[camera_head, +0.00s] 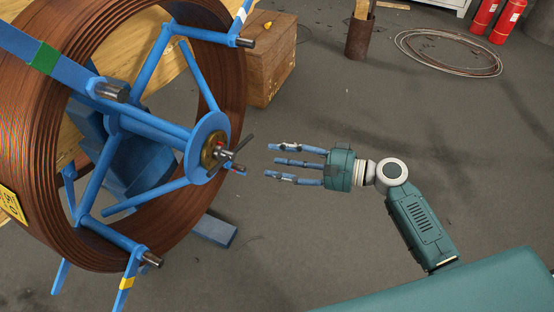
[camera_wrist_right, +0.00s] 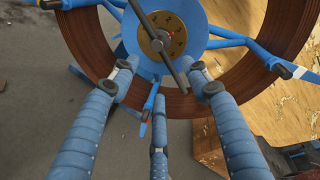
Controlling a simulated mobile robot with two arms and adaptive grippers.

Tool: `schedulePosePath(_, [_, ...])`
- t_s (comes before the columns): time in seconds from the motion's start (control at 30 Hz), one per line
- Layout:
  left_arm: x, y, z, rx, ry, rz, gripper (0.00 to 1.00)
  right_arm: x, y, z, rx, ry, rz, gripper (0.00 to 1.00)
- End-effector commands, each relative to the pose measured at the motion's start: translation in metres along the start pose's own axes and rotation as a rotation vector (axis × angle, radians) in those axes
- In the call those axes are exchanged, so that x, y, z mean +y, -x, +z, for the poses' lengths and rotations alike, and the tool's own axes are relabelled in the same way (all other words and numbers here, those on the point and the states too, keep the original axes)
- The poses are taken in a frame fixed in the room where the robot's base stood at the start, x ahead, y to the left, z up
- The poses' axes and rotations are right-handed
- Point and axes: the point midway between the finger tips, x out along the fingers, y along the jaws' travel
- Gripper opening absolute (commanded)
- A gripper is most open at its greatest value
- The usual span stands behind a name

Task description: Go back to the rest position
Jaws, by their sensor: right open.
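My right gripper (camera_head: 283,162) is open and empty, with its blue fingers pointing left. In the head view it is a short way to the right of the spool's hub. In the right wrist view its fingers (camera_wrist_right: 160,100) reach toward the brass dial (camera_wrist_right: 166,36) with a dark bar handle across it. The dial also shows in the head view (camera_head: 212,151), at the centre of the blue spool frame (camera_head: 150,125). The fingers seem apart from the handle. My left gripper is not in view.
A large coil of brown pipe (camera_head: 232,80) hangs on the blue frame at left. A wooden crate (camera_head: 270,65), a rusty can (camera_head: 359,38), a wire coil (camera_head: 450,52) and red fire extinguishers (camera_head: 507,20) stand behind. Grey floor (camera_head: 330,240) is clear around my right arm.

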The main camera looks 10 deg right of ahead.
Motion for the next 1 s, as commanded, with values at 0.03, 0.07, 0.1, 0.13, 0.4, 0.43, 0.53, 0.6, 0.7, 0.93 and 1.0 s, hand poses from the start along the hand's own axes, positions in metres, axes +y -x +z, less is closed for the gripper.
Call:
schedulePosePath(0.03, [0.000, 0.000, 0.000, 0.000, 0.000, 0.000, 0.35, 0.000, 0.000, 0.000, 0.000, 0.000, 0.000, 0.47])
schedulePosePath(0.07, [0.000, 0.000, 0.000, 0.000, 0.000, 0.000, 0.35, 0.000, 0.000, 0.000, 0.000, 0.000, 0.000, 0.47])
schedulePosePath(0.1, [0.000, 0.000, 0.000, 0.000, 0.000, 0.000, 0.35, 0.000, 0.000, 0.000, 0.000, 0.000, 0.000, 0.47])
schedulePosePath(0.13, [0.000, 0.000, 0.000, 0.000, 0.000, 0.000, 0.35, 0.000, 0.000, 0.000, 0.000, 0.000, 0.000, 0.47])
schedulePosePath(0.4, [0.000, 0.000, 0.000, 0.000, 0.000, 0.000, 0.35, 0.028, -0.003, -0.005, 0.030, 0.027, 0.052, 0.47])
schedulePosePath(0.43, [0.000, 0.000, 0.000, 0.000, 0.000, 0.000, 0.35, 0.041, -0.004, -0.007, 0.043, 0.042, 0.078, 0.47])
schedulePosePath(0.53, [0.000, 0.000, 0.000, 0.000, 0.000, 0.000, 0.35, 0.101, -0.004, -0.015, 0.098, 0.119, 0.202, 0.47])
schedulePosePath(0.6, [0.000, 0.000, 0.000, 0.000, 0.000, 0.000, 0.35, 0.154, 0.000, -0.021, 0.137, 0.192, 0.319, 0.47])
schedulePosePath(0.7, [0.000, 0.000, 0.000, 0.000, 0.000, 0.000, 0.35, 0.230, 0.015, -0.023, 0.169, 0.314, 0.502, 0.47])
schedulePosePath(0.93, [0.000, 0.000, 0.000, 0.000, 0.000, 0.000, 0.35, 0.375, 0.070, -0.006, 0.130, 0.615, 0.916, 0.47])
schedulePosePath(1.0, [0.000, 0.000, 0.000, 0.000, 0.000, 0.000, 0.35, 0.405, 0.087, 0.002, 0.094, 0.696, 1.016, 0.47])
